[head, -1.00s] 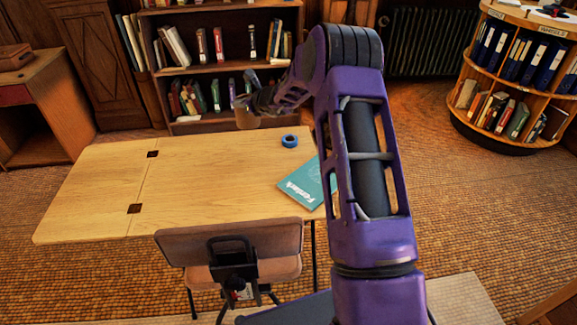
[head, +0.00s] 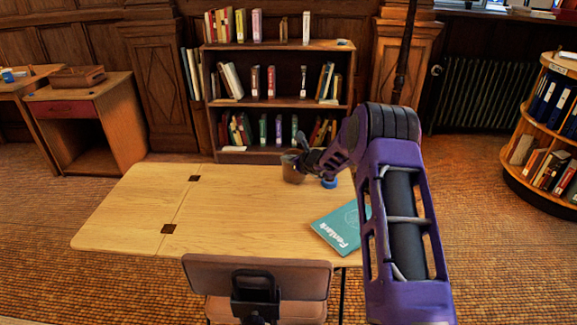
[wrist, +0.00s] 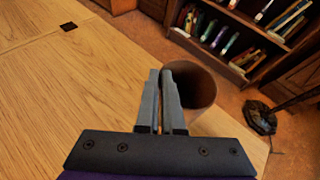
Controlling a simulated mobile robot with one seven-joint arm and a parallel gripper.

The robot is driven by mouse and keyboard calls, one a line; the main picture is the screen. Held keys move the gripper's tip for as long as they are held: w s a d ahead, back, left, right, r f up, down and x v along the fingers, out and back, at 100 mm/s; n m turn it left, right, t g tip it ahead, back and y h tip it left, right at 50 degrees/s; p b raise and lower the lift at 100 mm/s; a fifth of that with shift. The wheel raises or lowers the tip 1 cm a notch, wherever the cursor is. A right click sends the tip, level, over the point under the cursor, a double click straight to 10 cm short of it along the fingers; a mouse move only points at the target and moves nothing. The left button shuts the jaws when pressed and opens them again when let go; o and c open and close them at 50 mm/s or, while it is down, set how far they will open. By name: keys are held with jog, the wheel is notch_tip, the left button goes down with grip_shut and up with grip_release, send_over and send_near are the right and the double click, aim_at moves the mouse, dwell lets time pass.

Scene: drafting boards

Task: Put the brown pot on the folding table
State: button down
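The brown pot (head: 292,169) is at the back edge of the folding table (head: 235,215), roughly upright, below my gripper's fingers. In the wrist view the pot (wrist: 198,88) shows its round open mouth, with the table top (wrist: 80,105) beside it. My gripper (wrist: 163,72) has its two fingers close together on the near rim of the pot, shut on its wall. In the head view my gripper (head: 301,160) is at the pot's right side. The pot's base is hidden in the wrist view, and I cannot tell whether it touches the table.
A blue tape roll (head: 329,182) and a teal book (head: 342,227) lie on the table's right part. A chair (head: 258,275) stands at its front edge. A bookshelf (head: 276,102) stands behind. The table's left and middle are clear.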

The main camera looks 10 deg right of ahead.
jog(key=shift+f, duration=0.85)
jog(key=shift+f, duration=0.1)
jog(key=c, duration=1)
grip_release()
jog(key=shift+f, duration=0.1)
jog(key=shift+c, duration=0.2)
jog(key=v, duration=1.2)
jog(key=shift+d, duration=0.1)
